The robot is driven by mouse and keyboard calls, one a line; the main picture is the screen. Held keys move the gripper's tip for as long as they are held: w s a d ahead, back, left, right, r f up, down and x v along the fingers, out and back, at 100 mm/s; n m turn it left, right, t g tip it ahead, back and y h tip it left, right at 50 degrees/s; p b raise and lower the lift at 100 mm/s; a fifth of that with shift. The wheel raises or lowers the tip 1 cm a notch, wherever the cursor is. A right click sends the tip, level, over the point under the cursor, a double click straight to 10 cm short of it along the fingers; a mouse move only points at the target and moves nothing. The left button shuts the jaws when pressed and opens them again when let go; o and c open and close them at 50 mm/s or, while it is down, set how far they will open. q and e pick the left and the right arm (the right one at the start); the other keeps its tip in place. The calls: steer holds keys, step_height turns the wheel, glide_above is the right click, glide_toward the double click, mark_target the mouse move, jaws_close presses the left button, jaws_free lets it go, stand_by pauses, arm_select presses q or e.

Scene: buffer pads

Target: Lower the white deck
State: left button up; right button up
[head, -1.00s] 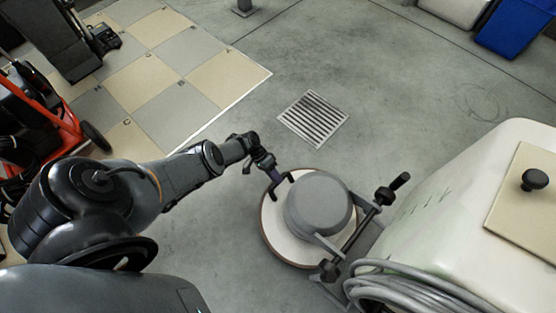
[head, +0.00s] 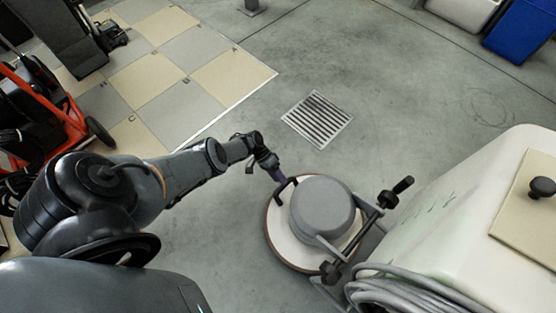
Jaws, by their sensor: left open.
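The white deck (head: 283,240) is a round disc with a brown rim, near the middle bottom of the head view. A grey domed motor housing (head: 322,208) sits on top of it. A bar with a black grip (head: 402,186) runs along the housing's right side. My right gripper is not in view.
A large cream tank (head: 450,205) with coiled grey hose (head: 400,290) stands close on the right. A floor drain (head: 317,119) lies beyond the deck. Checkered floor pads (head: 170,100) and an orange-framed cart (head: 60,95) are at the left. Concrete around the drain is clear.

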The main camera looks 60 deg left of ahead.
arm_select(q)
steer(key=p+v, duration=0.4)
steer(key=v, duration=0.7)
